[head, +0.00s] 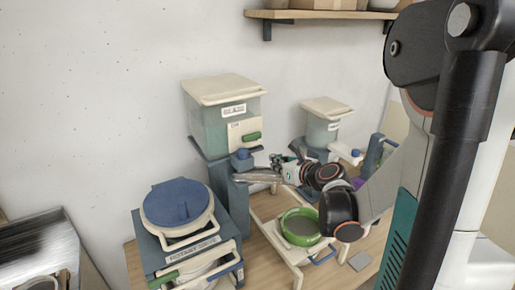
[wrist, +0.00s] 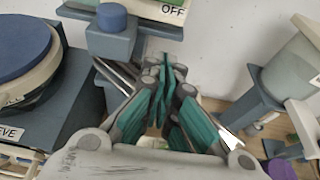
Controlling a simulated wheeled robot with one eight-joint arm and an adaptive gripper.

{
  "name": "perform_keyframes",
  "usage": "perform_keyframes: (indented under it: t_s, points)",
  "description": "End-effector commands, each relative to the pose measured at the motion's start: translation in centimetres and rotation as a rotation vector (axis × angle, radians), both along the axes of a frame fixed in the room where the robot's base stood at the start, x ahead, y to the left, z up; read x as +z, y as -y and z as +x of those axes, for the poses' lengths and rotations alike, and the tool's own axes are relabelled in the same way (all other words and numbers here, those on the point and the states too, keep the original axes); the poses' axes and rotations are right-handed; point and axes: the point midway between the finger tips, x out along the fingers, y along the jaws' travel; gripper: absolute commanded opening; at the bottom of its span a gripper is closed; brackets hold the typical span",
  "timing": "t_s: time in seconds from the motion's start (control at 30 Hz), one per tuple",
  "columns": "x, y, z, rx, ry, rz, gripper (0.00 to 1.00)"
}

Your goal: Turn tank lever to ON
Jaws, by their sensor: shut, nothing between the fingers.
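The tank (head: 220,125), pale green with a cream lid, stands on a blue-grey stand against the wall. A cream plate on its front carries a green lever handle (head: 252,136), lying roughly sideways. The plate's lower edge (wrist: 150,8) shows at the top of the wrist view, with OFF printed at its right; most of the lever is out of that view. A blue knob (head: 242,154) on a block sits below the plate, also in the wrist view (wrist: 112,17). My gripper (head: 240,177) is shut and empty, in front of and below the plate; its fingers also show in the wrist view (wrist: 168,75).
A rotary sieve with a blue lid (head: 178,202) stands left of my gripper. A green bowl (head: 300,226) sits on a cream rack below my wrist. A smaller tank (head: 323,128) stands to the right. A shelf (head: 320,15) is above.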

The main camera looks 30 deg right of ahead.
Motion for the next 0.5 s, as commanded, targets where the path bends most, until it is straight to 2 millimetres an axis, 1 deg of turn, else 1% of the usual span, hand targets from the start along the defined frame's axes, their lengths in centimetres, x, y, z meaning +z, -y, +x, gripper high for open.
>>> perform_keyframes:
  t_s: [0.17,0.27,0.37,0.5]
  points:
    - [-0.1,0.0,0.2,0.002,-0.001,-0.002,0.00]
    - [-0.3,-0.1,1.0,0.003,-0.001,-0.003,0.00]
    - [-0.8,-0.2,2.3,0.004,-0.001,-0.004,0.00]
    - [-1.7,-0.3,4.7,0.004,-0.001,-0.004,0.00]
